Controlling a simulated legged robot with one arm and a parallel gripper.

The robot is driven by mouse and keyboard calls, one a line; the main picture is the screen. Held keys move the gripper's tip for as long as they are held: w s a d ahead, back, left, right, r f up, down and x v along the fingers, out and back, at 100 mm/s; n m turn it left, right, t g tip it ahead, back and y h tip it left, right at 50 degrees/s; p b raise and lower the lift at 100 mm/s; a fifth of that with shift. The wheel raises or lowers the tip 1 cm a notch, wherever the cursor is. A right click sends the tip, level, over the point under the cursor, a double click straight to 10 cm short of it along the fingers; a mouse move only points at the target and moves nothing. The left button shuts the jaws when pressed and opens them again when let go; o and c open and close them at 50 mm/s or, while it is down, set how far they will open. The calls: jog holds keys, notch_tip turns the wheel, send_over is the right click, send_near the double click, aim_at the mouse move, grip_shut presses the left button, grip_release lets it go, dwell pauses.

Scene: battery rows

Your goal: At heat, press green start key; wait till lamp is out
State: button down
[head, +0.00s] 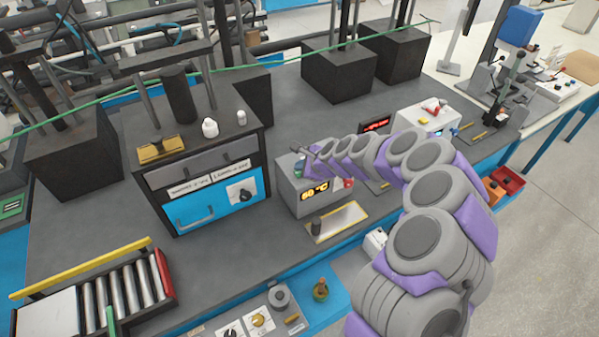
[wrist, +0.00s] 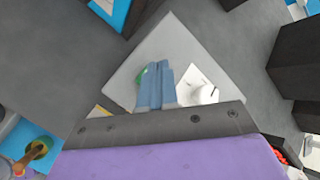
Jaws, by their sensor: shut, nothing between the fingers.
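My gripper (head: 312,151) is above the box's top. In the wrist view my gripper (wrist: 162,66) has its two blue-grey fingers shut together with nothing between them. The green key (wrist: 145,76) shows just left of the fingertips, partly hidden by them; I cannot tell whether they touch it. A white round part on a pale plate (wrist: 203,92) lies right of the fingers; whether it is a lamp is unclear.
A black and blue cabinet (head: 217,199) stands left of the box. A yellow-edged tray (head: 340,222) lies in front. A white device (head: 425,121) and a small red display (head: 376,124) are to the right. Open bench surface lies behind the box.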

jog(key=shift+f, duration=0.4)
dwell(0.6)
jog(key=shift+r, duration=0.1)
jog(key=shift+r+p, duration=0.5)
jog(key=shift+r, duration=0.25)
notch_tip(320, 180, up, 5)
jog(key=p, duration=0.4)
jog(key=shift+f, duration=0.1)
dwell(0.8)
